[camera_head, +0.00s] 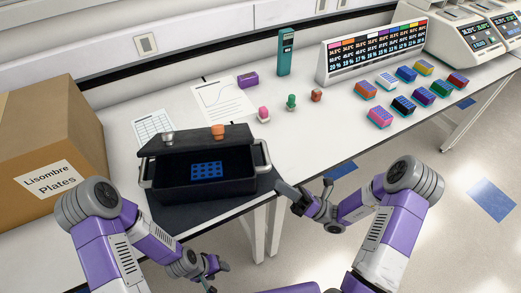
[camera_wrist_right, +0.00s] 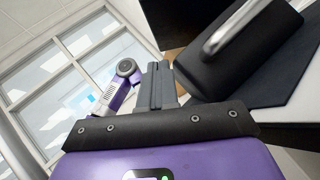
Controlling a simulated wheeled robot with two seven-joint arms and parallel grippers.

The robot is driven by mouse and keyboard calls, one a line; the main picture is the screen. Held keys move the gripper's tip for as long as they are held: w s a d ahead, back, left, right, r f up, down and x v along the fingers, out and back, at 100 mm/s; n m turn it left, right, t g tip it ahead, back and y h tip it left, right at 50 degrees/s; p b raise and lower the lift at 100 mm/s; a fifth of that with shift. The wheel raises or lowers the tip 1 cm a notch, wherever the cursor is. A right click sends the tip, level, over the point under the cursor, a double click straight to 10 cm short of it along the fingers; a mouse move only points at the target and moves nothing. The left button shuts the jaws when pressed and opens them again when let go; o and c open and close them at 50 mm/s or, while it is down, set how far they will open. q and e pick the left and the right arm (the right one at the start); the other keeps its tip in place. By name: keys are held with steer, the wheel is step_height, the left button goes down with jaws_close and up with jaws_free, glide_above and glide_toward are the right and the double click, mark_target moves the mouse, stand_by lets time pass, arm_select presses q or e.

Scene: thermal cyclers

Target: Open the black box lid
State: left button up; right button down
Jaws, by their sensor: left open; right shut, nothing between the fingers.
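The black box (camera_head: 205,184) stands on a dark mat at the near edge of the bench, with metal handles at its sides. Its lid (camera_head: 195,141) is raised at the back, and a blue rack (camera_head: 206,170) shows inside. My right gripper (camera_head: 283,188) is shut and empty, just right of the box's near right corner. In the right wrist view its closed fingers (camera_wrist_right: 160,82) are beside the box (camera_wrist_right: 245,70) and below its metal handle (camera_wrist_right: 238,27); I cannot tell whether they touch. My left gripper (camera_head: 217,271) is open and empty, low in front of the bench.
A cardboard box (camera_head: 45,140) stands left. Orange (camera_head: 218,131) and silver (camera_head: 168,138) items show at the lid's top edge. Small coloured items, several coloured racks (camera_head: 403,104) and a display (camera_head: 375,48) are farther right. The floor in front of the bench is open.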

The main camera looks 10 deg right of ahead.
arm_select(q)
steer(key=shift+r, duration=0.2)
arm_select(e)
steer(key=shift+m+t, duration=0.6)
steer(key=shift+t, duration=0.3)
steer(key=shift+w+a+r, duration=0.9)
steer(key=shift+w+r, duration=0.3)
steer(key=shift+r, duration=0.5)
steer(key=shift+w+a+r, duration=0.9)
steer(key=shift+w+r, duration=0.3)
steer(key=shift+r, duration=0.45)
steer(key=shift+w+a+r, duration=0.9)
steer(key=shift+w+r, duration=0.3)
steer(key=shift+r, duration=0.5)
arm_select(q)
steer(key=shift+r+p, duration=0.1)
steer(key=shift+p, duration=0.25)
